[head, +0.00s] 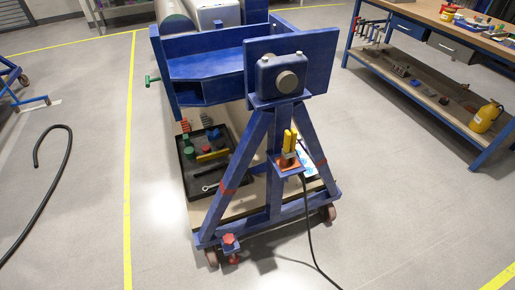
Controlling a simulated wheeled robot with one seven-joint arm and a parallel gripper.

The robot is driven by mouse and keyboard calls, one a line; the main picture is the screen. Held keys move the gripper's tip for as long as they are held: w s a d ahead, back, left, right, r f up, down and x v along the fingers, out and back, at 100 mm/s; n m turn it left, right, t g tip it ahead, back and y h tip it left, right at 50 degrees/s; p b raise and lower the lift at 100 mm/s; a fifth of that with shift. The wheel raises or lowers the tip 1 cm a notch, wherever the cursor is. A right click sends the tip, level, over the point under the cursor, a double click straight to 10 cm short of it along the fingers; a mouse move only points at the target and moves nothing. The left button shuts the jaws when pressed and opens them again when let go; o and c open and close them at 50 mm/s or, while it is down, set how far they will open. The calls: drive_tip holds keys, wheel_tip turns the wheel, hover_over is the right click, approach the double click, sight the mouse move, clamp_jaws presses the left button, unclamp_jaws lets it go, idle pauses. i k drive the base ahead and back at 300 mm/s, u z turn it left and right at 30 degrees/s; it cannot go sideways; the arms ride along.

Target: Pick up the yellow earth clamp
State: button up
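The yellow earth clamp (289,142) stands roughly upright low on the near side of the blue jig stand (257,143). It is between the stand's legs, at a small orange-brown plate (288,163). A black cable (307,228) runs down from beside it to the floor. Its jaws are too small to make out. My gripper is not in view.
A black tray (193,150) of tools lies behind the left leg. A workbench (450,40) stands at right. The floor in front is mostly clear; a black hose (52,190) lies left.

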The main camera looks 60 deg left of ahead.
sight(288, 150)
drive_tip(key=u, duration=1.85)
